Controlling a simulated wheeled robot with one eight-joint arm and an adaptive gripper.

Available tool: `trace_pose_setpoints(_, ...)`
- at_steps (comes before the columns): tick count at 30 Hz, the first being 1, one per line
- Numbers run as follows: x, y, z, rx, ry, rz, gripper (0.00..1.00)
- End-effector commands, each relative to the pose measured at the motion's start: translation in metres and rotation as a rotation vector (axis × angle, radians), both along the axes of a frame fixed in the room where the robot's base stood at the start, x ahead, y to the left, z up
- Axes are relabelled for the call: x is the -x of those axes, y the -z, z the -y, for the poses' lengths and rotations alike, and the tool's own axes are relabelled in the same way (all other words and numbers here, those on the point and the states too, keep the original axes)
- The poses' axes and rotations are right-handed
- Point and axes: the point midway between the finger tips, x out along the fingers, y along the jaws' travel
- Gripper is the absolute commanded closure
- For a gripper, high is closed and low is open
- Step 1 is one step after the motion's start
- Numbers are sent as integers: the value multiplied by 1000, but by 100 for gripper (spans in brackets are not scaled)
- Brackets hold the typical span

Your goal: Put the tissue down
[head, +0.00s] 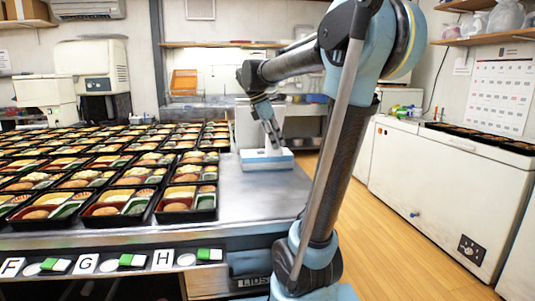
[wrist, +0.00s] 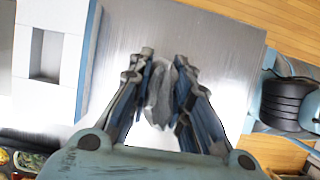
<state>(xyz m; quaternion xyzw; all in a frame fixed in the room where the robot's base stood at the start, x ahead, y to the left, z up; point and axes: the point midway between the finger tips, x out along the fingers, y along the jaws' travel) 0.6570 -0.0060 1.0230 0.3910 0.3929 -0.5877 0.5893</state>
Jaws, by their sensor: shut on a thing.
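My gripper (wrist: 163,72) is shut on a crumpled pale tissue (wrist: 160,97), which shows between the two fingers in the wrist view. The fingers point down at the bare steel table (wrist: 225,60); I cannot tell whether the tissue touches it. In the head view my gripper (head: 275,143) is at the table's far right part, in front of or over a white and blue tissue box (head: 266,164). The tissue cannot be made out there. In the wrist view the box (wrist: 75,65), with a dark slot in its top, lies left of the fingers.
Several filled black bento trays (head: 188,204) cover the left and middle of the table. The steel (head: 255,205) right of them is bare. Letter labels F, G and H (head: 163,260) line the front edge. A white chest freezer (head: 440,185) stands across the wooden floor at right.

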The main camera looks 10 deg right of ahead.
Motion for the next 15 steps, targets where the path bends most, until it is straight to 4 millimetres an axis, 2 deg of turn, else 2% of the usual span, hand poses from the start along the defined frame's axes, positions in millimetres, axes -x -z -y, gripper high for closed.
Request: trace_pose_setpoints(15,-89,0,0,0,2,1,100)
